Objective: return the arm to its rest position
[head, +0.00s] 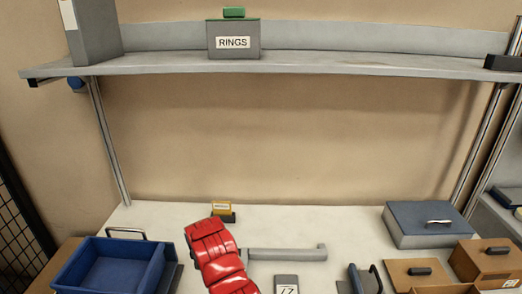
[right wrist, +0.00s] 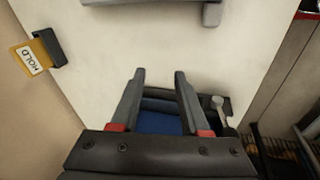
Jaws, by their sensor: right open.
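My right gripper (right wrist: 159,75) shows in the right wrist view with its two dark fingers apart. Nothing is held between them. The fingers stand over the table near the blue tray (right wrist: 160,123), part of which shows between and behind them. The blue tray (head: 160,272) is at the lower left in the head view. I cannot make out the gripper's fingers in the head view. My left gripper is in neither view.
A shelf (head: 330,63) carries a grey RINGS box (head: 232,45). A yellow sign (right wrist: 30,57) reads HOLD. A grey bar (head: 290,254) lies mid-table. A blue-lidded box (head: 415,222) and wooden boxes (head: 490,262) stand at right. A black mesh fence (head: 18,230) is at left.

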